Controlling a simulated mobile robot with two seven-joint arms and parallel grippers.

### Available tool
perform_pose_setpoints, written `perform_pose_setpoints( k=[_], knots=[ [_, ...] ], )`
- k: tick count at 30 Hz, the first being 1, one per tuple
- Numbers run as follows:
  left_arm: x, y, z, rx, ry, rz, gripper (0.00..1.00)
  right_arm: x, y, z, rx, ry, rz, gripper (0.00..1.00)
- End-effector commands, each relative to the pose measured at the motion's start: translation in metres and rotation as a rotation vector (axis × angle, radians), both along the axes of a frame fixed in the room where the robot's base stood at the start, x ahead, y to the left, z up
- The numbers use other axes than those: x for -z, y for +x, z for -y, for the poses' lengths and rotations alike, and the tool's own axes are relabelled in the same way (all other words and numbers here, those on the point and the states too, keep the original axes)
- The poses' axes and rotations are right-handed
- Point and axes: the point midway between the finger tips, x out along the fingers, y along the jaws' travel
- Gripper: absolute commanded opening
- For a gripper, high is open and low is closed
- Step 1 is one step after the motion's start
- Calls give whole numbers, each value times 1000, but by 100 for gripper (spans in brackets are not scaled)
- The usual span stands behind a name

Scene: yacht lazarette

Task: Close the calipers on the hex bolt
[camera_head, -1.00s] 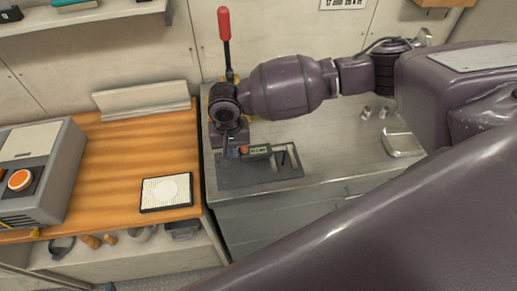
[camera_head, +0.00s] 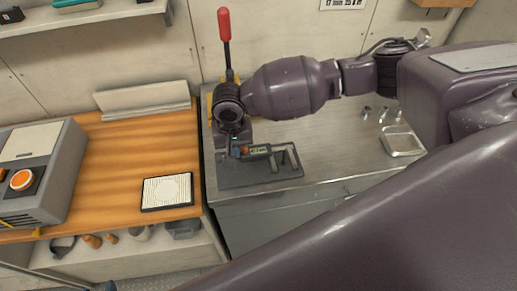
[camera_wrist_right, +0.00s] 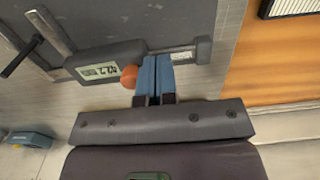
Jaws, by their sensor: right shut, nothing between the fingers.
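The calipers (camera_head: 260,149) lie on a dark grey plate (camera_head: 235,176) on the metal bench, with a small lit display and their jaws toward the right. In the right wrist view the calipers' grey body (camera_wrist_right: 118,54) shows its display, an orange knob (camera_wrist_right: 129,76) and a beam running right. My right gripper (camera_head: 236,152) is shut with nothing between its fingers. Its blue fingertips (camera_wrist_right: 153,72) are just beside the orange knob, over the beam; contact is hard to tell. The hex bolt cannot be made out clearly near the jaws. My left gripper is not in view.
A red-handled lever (camera_head: 225,28) stands behind my right wrist. A metal tray (camera_head: 402,143) and small metal parts lie at the bench's right. On the wooden bench at left are a white ribbed pad (camera_head: 167,191) and a grey box with an orange button (camera_head: 22,180).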

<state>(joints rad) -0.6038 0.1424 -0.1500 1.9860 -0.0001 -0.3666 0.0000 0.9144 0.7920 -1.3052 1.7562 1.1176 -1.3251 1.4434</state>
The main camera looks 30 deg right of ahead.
Motion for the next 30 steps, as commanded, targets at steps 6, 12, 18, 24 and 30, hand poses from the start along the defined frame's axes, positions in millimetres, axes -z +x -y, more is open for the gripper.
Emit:
perform_pose_setpoints(
  k=[6, 12, 18, 24, 30],
  knots=[
    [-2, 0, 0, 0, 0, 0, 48, 0, -1, 3, 0, 0, 0, 0],
    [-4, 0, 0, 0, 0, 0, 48, 0, -2, 5, 0, 0, 0, 0],
    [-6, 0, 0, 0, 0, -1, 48, 0, -2, 7, 1, 0, 0, 0],
    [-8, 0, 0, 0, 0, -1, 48, 0, -3, 10, 1, 0, 0, 0],
    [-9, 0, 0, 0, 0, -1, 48, 0, -3, 12, 1, 0, 0, 0]
  ],
)
